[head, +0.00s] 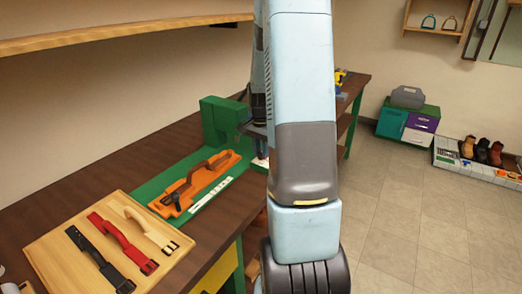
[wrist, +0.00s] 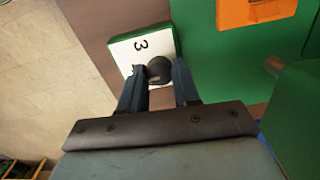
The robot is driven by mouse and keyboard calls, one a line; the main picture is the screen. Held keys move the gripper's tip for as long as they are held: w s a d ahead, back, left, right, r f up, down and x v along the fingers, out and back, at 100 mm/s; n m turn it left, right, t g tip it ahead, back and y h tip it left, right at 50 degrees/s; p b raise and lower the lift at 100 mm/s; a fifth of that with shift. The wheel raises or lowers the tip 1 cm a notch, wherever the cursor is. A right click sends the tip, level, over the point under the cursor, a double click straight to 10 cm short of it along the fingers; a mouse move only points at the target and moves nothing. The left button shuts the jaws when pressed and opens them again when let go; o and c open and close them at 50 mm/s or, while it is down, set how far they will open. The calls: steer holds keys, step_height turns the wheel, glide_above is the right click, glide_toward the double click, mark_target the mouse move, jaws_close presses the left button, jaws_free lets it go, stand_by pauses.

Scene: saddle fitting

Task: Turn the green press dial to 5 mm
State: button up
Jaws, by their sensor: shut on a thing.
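In the wrist view, my gripper (wrist: 160,78) is shut on a dark round knob (wrist: 159,68), with one finger on each side of it. The knob sits on a white dial plate (wrist: 121,48) with a green edge. The figure 3 shows on the plate beyond the knob; other marks are hidden. In the head view, the green press (head: 219,123) stands on the bench, and my arm hides the dial and most of my gripper.
An orange tool holder (head: 196,183) lies on a green mat (head: 152,188) beside a white ruler strip (head: 211,195). A wooden board (head: 65,258) with black, red and cream straps lies nearer on the bench (head: 62,190). Tiled floor lies to the right.

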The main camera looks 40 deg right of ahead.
steer(key=n, duration=0.5)
steer(key=shift+w+n, duration=0.1)
steer(key=shift+n, duration=0.2)
steer(key=n, duration=0.5)
steer(key=shift+n, duration=0.4)
steer(key=o, duration=1.1)
steer(key=shift+c, duration=0.2)
step_height(320, 180, up, 14)
steer(key=shift+f, duration=0.15)
